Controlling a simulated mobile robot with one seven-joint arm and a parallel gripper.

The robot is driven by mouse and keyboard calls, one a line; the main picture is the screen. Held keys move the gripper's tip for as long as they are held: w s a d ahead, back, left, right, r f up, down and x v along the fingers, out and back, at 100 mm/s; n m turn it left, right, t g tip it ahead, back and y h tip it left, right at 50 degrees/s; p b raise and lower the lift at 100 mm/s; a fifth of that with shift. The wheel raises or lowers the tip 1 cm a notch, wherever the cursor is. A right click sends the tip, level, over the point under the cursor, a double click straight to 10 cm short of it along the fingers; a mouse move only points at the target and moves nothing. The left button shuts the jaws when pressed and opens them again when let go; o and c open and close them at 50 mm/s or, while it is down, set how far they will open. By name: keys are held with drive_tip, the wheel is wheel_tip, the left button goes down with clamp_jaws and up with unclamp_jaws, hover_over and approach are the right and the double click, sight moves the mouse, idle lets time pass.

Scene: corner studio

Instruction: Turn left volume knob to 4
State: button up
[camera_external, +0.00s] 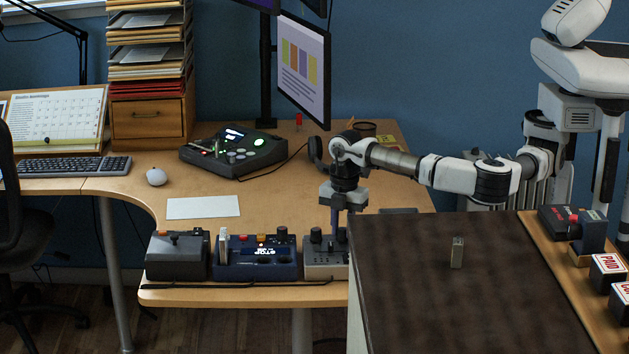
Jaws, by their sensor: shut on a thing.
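A grey control box (322,262) stands at the front edge of the wooden desk, its right part hidden by the dark-topped cabinet. A dark knob (316,236) stands free on its left side. My gripper (342,232) points straight down over the box, to the right of that knob. Its fingers are shut on a dark knob on the box top, mostly hidden by the fingers. The markings and the knob's setting are too small to read, and I cannot tell which knob is the left volume knob.
A blue box (256,260) with colored controls and a dark box with a lever (177,256) stand to the left. The dark cabinet top (420,290) is close on the right, with a small metal block (457,252). A white sheet (203,207) lies on the desk behind.

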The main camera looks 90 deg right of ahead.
sight(344, 229)
drive_tip(key=shift+m, duration=1.5)
drive_tip(key=o, duration=1)
drive_tip(key=shift+r, duration=0.1)
wheel_tip(344, 229, up, 14)
drive_tip(key=shift+b, duration=0.45)
drive_tip(key=shift+s+a, duration=0.1)
